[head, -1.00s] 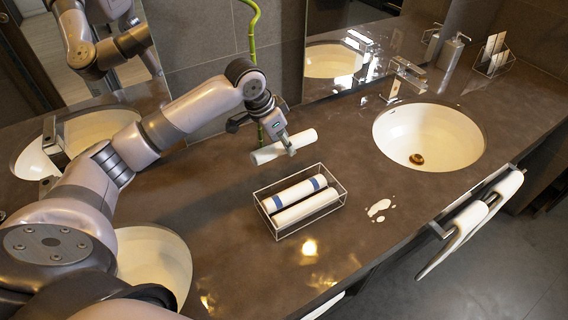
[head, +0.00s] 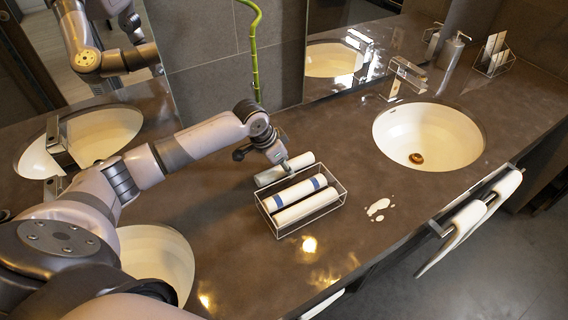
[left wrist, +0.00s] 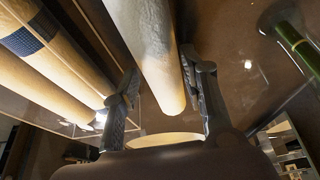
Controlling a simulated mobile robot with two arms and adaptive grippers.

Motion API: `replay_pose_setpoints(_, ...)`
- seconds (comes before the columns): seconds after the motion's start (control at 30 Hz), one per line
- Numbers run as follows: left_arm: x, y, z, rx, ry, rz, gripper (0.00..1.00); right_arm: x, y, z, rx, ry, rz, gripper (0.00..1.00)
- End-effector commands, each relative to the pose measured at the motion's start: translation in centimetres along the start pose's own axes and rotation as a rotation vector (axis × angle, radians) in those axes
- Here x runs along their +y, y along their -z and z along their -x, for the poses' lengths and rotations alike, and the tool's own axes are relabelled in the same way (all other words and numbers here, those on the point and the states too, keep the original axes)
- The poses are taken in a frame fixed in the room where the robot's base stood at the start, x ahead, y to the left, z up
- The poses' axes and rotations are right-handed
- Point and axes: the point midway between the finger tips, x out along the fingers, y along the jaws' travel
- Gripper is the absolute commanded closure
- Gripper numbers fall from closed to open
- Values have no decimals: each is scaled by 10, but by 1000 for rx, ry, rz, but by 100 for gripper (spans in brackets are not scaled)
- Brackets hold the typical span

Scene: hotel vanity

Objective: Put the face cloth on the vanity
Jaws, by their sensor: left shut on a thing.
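The face cloth appears as a plain white roll (head: 302,161) just behind the clear tray (head: 343,191) in the head view. My left gripper (head: 285,166) is shut around the middle of this roll. The roll lies low over the dark vanity top (head: 390,255); I cannot tell whether it touches. In the left wrist view the roll (left wrist: 150,45) runs between the two fingers of my left gripper (left wrist: 160,68). My right gripper is not in view.
The tray holds two rolled cloths, one with blue bands (head: 292,193). A basin (head: 430,137) with a faucet is farther right. A green stalk (head: 254,50) stands behind. Towels (head: 465,222) hang at the front edge.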

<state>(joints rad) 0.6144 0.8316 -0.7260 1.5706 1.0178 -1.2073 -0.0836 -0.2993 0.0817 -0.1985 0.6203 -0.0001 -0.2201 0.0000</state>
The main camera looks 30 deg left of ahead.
Motion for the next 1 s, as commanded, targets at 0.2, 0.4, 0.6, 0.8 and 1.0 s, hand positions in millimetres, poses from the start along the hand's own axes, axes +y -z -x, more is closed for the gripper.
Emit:
replay_pose_setpoints(0.2, 0, -1, -1, -1, 0, 0, 52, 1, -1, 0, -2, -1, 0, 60)
replay_pose_setpoints(0.4, 0, -1, -1, -1, 0, 0, 52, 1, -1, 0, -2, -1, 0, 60)
replay_pose_setpoints(0.6, -1, 0, 10, 0, 1, -1, 52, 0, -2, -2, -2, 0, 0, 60)
replay_pose_setpoints(0.8, -2, 0, 49, 2, 4, -2, 52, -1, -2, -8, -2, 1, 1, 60)
replay_pose_setpoints(1.0, -1, 0, 91, 1, 3, -2, 52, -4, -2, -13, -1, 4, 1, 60)
